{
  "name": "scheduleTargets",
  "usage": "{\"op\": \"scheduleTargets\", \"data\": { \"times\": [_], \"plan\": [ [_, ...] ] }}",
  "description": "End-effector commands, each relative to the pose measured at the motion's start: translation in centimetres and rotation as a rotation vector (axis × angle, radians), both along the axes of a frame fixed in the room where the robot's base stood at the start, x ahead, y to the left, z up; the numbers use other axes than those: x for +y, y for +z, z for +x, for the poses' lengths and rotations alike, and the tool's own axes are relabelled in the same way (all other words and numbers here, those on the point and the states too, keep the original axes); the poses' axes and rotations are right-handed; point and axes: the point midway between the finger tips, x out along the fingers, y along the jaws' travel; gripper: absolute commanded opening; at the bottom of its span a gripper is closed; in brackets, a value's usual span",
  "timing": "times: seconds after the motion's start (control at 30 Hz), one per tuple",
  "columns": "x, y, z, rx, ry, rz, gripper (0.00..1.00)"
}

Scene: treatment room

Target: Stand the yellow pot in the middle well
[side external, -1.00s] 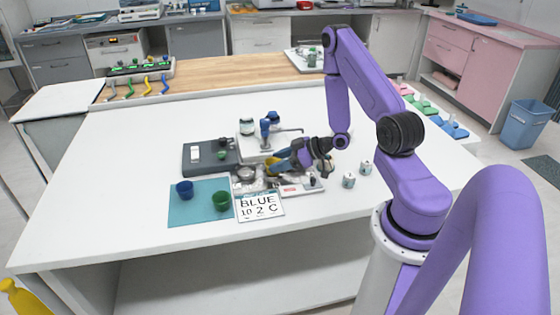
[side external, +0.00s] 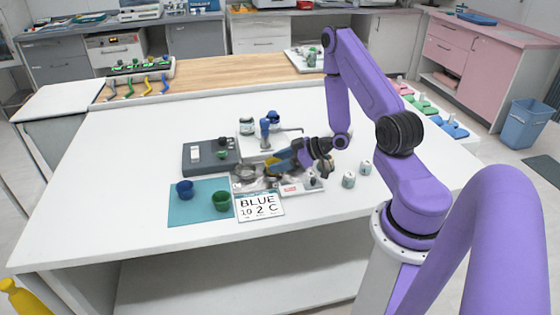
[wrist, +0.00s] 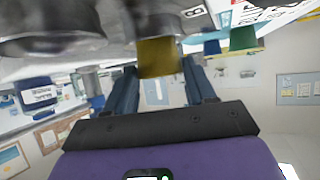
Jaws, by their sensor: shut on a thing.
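My gripper (side external: 274,167) is low over the metal fixture (side external: 312,184) on the white table, tilted, with its blue fingers pointing left. It is shut on the yellow pot (wrist: 158,58), which shows between the two fingers in the wrist view. In the side view only a sliver of yellow shows by the fingertips. Shiny metal rounded parts crowd around the pot in the wrist view. One metal well (side external: 244,173) shows left of the fingers. The middle well is largely hidden by the gripper, and I cannot tell whether the pot is inside it.
A blue pot (side external: 185,190) and a green pot (side external: 221,201) stand on a teal mat (side external: 190,212). A dark box (side external: 208,158) and a blue-topped stand (side external: 266,132) are behind. Small white jars (side external: 348,180) stand right.

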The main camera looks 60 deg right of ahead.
Motion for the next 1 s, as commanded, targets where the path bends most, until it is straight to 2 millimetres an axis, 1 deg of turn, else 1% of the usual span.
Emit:
{"op": "scheduleTargets", "data": {
  "times": [0.57,0.6,0.63,1.0],
  "plan": [
    [-0.01,-1.01,0.04,0.000,0.000,0.000,0.27],
    [-0.02,-1.01,0.04,-0.001,0.000,0.000,0.61],
    [-0.03,-1.00,0.05,-0.001,-0.001,0.000,0.65],
    [-0.02,-0.99,0.03,0.000,0.000,0.000,0.65]
  ]
}}
